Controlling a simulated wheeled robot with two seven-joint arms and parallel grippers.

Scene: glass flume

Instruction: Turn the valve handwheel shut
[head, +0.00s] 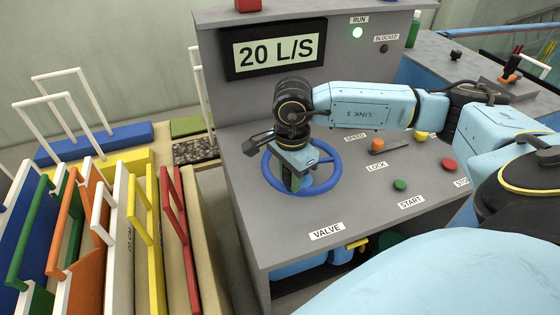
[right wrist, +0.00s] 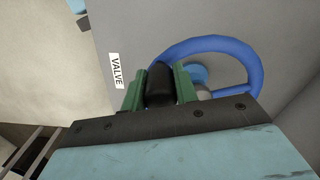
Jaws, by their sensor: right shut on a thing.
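The blue valve handwheel (head: 334,179) lies on the sloped grey console panel, behind the VALVE label (head: 327,231). My right gripper (head: 293,183) reaches down over the wheel from above and hides part of its rim and hub. In the right wrist view the green fingers of my right gripper (right wrist: 160,88) are shut on a black upright knob (right wrist: 160,84) at the wheel's rim. The blue rim (right wrist: 254,68) curves away behind it there. My left gripper is not in view.
The display (head: 275,50) reads 20 L/S. The RUN lamp (head: 357,33) glows green and the BLOCKED lamp (head: 384,48) is dark. A green START button (head: 400,185), a red button (head: 449,164) and an orange knob (head: 377,144) sit right of the wheel. Coloured handled panels (head: 148,240) stand left.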

